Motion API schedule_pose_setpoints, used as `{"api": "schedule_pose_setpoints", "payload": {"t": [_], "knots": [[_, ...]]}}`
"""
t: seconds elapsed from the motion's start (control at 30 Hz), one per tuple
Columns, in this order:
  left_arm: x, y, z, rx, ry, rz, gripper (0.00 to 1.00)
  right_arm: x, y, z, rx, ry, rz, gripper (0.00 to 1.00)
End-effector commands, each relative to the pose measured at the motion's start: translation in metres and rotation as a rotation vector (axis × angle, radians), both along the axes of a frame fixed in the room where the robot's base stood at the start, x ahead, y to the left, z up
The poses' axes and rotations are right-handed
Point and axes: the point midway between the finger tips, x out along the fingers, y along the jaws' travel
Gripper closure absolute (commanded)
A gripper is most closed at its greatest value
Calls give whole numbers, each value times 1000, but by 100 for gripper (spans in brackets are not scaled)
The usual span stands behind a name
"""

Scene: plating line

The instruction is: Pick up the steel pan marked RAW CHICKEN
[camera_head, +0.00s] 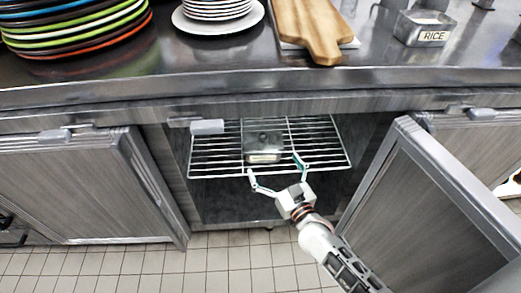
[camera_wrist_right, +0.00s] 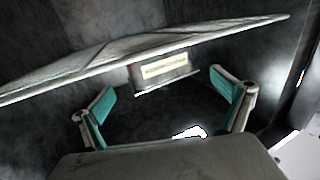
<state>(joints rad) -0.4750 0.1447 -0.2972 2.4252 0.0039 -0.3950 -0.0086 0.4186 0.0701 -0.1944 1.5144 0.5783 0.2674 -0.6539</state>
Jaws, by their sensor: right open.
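A small steel pan (camera_head: 264,140) sits on a wire rack (camera_head: 218,160) inside the open cabinet under the counter. A pale label is on its front; its words are too small to read. My right gripper (camera_head: 275,165) is open and empty in front of the pan, one finger toward each side of its front. In the right wrist view, the open gripper (camera_wrist_right: 163,88) has its fingertips apart, with the pan's labelled front (camera_wrist_right: 165,66) beyond and between them. My left gripper is not in view.
An open door (camera_head: 430,215) stands right of my right arm; another door (camera_head: 80,185) is at left. The counter edge (camera_head: 260,82) overhangs the rack. On top are coloured plates (camera_head: 75,28), white plates (camera_head: 218,14), a wooden board (camera_head: 312,28) and a RICE pan (camera_head: 425,28).

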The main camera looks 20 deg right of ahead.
Motion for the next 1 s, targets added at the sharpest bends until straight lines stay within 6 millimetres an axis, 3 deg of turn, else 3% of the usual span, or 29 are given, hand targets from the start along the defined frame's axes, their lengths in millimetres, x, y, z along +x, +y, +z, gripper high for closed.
{"api": "schedule_pose_setpoints", "payload": {"t": [0.5,0.83,1.0], "knots": [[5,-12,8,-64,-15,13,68,58,1,-2,1,5,1,0],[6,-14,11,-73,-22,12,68,65,1,2,-2,1,1,0],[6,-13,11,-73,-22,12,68,64,1,2,-1,1,1,44]]}}
